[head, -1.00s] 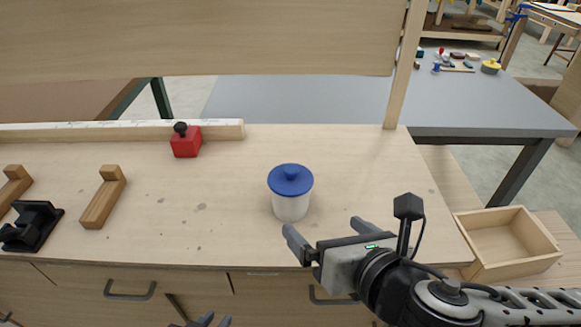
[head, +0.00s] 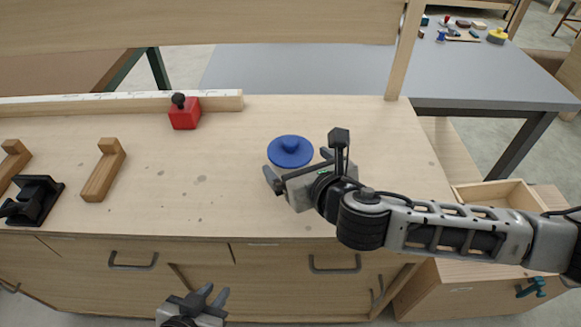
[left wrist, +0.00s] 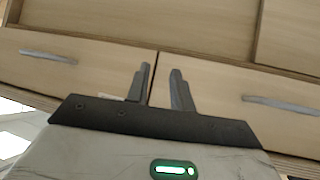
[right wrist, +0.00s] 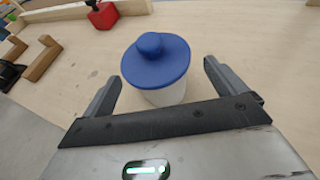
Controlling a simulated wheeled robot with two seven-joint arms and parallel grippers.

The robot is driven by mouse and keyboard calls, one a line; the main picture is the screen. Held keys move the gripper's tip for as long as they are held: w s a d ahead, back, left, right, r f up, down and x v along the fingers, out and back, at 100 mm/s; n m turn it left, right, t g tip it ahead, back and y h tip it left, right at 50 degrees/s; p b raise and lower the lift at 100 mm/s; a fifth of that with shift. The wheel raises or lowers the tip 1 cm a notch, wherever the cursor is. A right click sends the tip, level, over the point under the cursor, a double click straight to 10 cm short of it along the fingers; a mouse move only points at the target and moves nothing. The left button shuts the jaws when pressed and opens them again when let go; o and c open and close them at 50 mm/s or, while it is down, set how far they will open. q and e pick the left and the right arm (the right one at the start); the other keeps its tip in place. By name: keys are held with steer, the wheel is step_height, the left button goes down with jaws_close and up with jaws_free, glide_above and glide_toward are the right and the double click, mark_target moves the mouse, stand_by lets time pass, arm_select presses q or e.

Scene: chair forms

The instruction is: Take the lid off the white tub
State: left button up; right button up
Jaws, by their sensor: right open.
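The white tub (right wrist: 166,95) stands upright on the bench with a round blue lid (right wrist: 155,62) and its knob on top. In the head view the lid (head: 290,152) hides nearly all of the tub. My right gripper (head: 298,167) is open and empty at the near side of the tub. In the right wrist view its two fingers (right wrist: 162,78) point toward the tub, one to each side, with no contact visible. My left gripper (head: 214,291) is low in front of the bench drawers. Its fingers (left wrist: 160,76) are apart with nothing between them.
A red block with a black knob (head: 184,113) sits by the back rail. Wooden pieces (head: 103,170) and a black tool (head: 33,198) lie at the left. An open wooden box (head: 495,194) is at the right. The bench around the tub is clear.

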mark_target(295, 156)
steer(key=x, duration=0.4)
steer(key=shift+a, duration=0.2)
steer(key=c, duration=1.1)
steer(key=shift+o, duration=0.2)
steer(key=shift+r, duration=0.1)
steer(key=shift+r, duration=0.65)
steer(key=s+r, duration=1.1)
steer(key=s, duration=0.3)
steer(key=shift+r, duration=0.25)
